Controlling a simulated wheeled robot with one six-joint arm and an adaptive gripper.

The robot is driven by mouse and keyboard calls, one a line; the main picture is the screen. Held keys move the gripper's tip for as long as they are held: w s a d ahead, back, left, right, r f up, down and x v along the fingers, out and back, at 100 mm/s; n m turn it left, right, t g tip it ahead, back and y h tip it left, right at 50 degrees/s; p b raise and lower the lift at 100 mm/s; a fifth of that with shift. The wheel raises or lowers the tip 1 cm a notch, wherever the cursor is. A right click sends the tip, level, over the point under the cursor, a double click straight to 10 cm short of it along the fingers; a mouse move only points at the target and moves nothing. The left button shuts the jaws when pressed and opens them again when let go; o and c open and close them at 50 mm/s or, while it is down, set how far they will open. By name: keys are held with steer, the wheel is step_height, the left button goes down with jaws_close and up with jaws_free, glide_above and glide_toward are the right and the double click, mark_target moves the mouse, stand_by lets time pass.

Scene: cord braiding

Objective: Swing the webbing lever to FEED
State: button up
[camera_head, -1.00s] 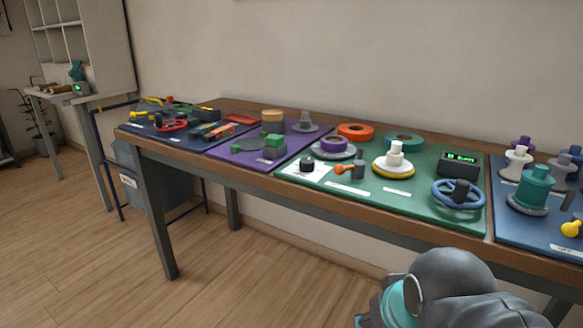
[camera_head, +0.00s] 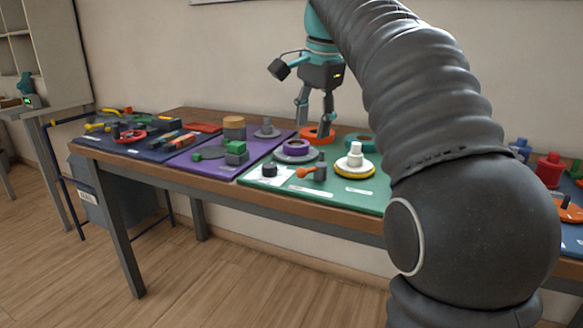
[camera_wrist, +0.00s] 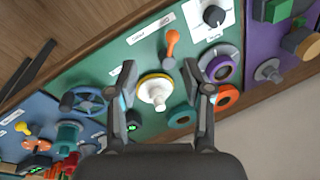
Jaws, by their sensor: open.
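A small lever with an orange knob (camera_head: 306,173) and grey base lies on the green panel (camera_head: 345,203), near its front edge. I take it for the webbing lever; its labels are too small to read. In the wrist view the orange lever (camera_wrist: 172,43) points toward the top, its base nearer my gripper. My gripper (camera_head: 315,116) is open and empty, fingers down above the back of the green panel. In the wrist view the fingers of my gripper (camera_wrist: 168,82) stand apart on either side of the white spool, with the lever beyond them.
A white spool on a yellow disc (camera_head: 354,163), a purple ring (camera_head: 296,147) and an orange ring (camera_head: 318,133) sit near the lever. A dark knob on a white card (camera_head: 269,170) is left of it. A blue wheel (camera_wrist: 88,101) shows in the wrist view.

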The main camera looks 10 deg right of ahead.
mark_target(303, 169)
steer(key=w+f+b, duration=0.1)
steer(key=w+f, duration=0.1)
steer(key=f, duration=0.2)
steer(key=w+f+m+b, duration=0.1)
steer(key=f+b, duration=0.1)
steer(key=f, duration=0.2)
steer(key=w+f+m+b, duration=0.1)
steer(key=w+f+b, duration=0.1)
steer(key=f, duration=0.2)
steer(key=shift+w+a+f+g, duration=0.15)
steer(key=shift+w+a+g, duration=0.1)
steer(key=shift+w+g, duration=0.05)
steer(key=shift+c, duration=0.2)
jaws_close()
